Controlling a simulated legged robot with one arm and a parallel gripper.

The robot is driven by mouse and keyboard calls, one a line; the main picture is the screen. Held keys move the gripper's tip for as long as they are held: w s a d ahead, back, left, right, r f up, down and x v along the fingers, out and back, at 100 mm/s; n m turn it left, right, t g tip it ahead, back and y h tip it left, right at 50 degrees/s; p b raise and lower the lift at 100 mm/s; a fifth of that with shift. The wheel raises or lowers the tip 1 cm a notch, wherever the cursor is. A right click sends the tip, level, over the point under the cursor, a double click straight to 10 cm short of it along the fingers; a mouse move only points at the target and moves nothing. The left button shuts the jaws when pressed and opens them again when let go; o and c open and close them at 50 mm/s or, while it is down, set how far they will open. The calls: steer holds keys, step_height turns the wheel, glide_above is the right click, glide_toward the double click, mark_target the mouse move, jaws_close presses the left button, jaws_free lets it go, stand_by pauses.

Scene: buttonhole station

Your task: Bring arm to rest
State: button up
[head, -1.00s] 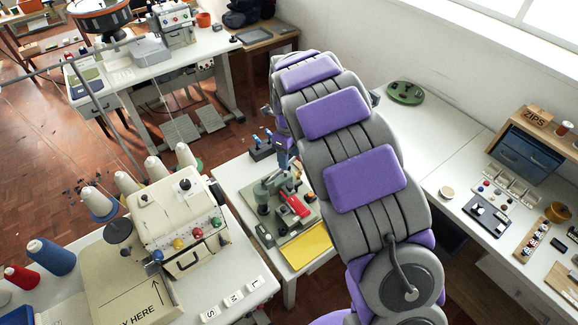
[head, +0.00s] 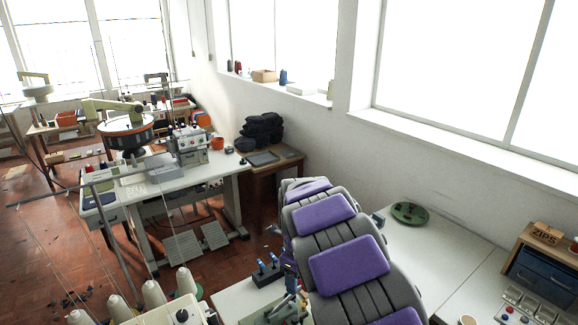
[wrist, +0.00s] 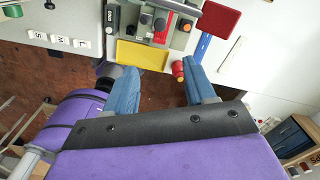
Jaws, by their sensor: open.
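My arm (head: 348,264), purple and grey, reaches away from the lower right of the head view, over the gap between two white tables. Its end is mostly hidden behind its own links there. In the wrist view my gripper (wrist: 159,66) has two blue fingers spread well apart with nothing between them. Below the fingers are a yellow plate (wrist: 142,55) and the grey-green buttonhole machine (wrist: 165,22) with a red part. A small red round piece (wrist: 180,69) shows close beside the right finger; I cannot tell whether they touch.
The right-hand white table (head: 432,243) holds a green round dish (head: 410,212) and a ZIPS box (head: 545,234). Thread cones (head: 154,294) stand at the lower left. A further sewing table (head: 160,181) stands beyond. In the wrist view, a red pad (wrist: 221,18) lies beside the machine.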

steer(key=s+d+r+n+b, duration=0.1)
steer(key=s+d+r+n, duration=0.4)
steer(key=s+d, duration=0.3)
steer(key=s+d+n+g+b, duration=0.1)
steer(key=s+n, duration=0.8)
steer(key=s, duration=0.7)
steer(key=s+d+f+n+b, duration=0.1)
steer(key=s+d+n+b, duration=0.1)
steer(key=s+n, duration=0.8)
steer(key=s, duration=0.6)
steer(key=shift+d+f+g, duration=0.3)
steer(key=shift+g, duration=0.1)
steer(key=shift+c, duration=0.2)
